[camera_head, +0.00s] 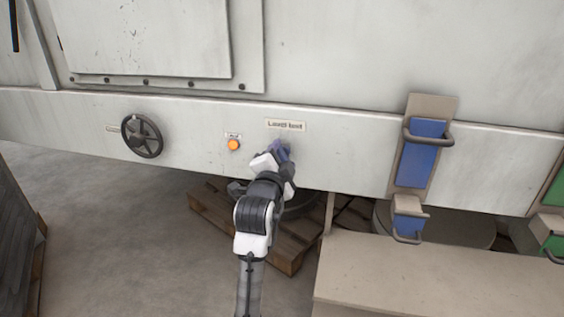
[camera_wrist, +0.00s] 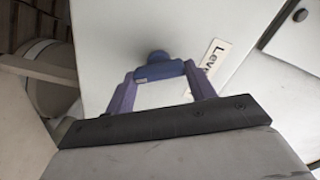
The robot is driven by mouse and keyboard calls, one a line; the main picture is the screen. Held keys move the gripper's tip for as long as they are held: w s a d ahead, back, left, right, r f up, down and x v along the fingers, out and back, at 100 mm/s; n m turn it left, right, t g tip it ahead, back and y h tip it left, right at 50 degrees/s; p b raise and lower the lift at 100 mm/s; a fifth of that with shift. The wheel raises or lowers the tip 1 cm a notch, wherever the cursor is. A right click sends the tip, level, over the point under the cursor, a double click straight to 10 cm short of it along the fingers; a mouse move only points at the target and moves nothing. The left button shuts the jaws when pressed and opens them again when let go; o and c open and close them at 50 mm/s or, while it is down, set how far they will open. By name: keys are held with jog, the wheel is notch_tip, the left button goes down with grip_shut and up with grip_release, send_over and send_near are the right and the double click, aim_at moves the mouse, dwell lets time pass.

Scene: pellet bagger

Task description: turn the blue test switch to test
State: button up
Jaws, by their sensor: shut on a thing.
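The blue test switch (camera_wrist: 159,68) is on the machine's pale front panel, beside a white label (camera_wrist: 210,66) that starts with "Leve". In the wrist view the two purple fingers of my gripper (camera_wrist: 161,77) are on either side of the blue knob and shut on it. In the head view my gripper (camera_head: 281,150) is at the panel just under the label (camera_head: 286,126), and it hides the switch there. The position that the switch points to cannot be read.
An orange button (camera_head: 234,144) and a black handwheel (camera_head: 142,136) are on the panel to the left. A blue-fronted bracket with a handle (camera_head: 419,165) is to the right. A wooden pallet (camera_head: 214,221) lies below, and a beige surface (camera_head: 430,280) is at lower right.

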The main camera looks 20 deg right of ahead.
dwell(0.4)
jog(key=o, duration=1)
jog(key=b+v, duration=0.2)
jog(key=v, duration=1.1)
jog(key=shift+s+a, duration=0.3)
